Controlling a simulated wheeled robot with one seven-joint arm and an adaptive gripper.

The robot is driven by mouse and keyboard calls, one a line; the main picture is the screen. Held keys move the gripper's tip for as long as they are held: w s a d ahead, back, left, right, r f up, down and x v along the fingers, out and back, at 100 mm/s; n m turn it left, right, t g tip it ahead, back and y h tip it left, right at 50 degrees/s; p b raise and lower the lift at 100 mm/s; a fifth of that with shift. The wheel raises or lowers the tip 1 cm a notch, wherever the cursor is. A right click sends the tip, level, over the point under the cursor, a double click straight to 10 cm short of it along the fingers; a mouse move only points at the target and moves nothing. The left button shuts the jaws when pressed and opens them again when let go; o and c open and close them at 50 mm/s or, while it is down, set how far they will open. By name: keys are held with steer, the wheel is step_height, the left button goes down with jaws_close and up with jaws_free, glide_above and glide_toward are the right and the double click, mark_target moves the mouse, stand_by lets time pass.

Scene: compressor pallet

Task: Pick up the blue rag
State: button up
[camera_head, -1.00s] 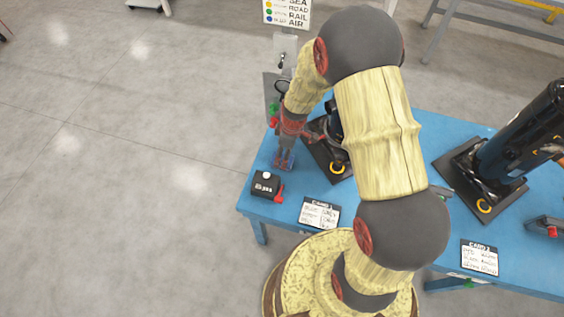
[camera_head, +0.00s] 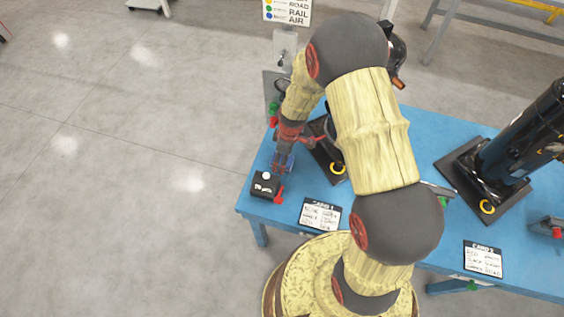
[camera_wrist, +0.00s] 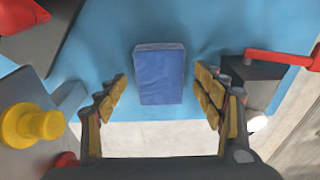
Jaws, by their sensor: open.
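The blue rag (camera_wrist: 160,76) is a folded, dark blue rectangle lying on the lighter blue table (camera_head: 250,208). In the wrist view it sits between the two fingers of my gripper (camera_wrist: 160,90), apart from both. The gripper is open and empty, with its fingers pointing at the table. In the head view my gripper (camera_head: 281,166) is above the table's left end, behind a black box, and I cannot clearly make out the rag there.
A black box with a red lever (camera_head: 266,184) is close to my gripper; it also shows at right in the wrist view (camera_wrist: 252,82). A grey panel with a yellow knob (camera_wrist: 38,124) is at left. A card (camera_head: 320,214) and a black compressor (camera_head: 520,130) are farther right.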

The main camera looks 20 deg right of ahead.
steer(key=shift+f, duration=0.1)
steer(key=shift+c, duration=1.1)
steer(key=c, duration=0.9)
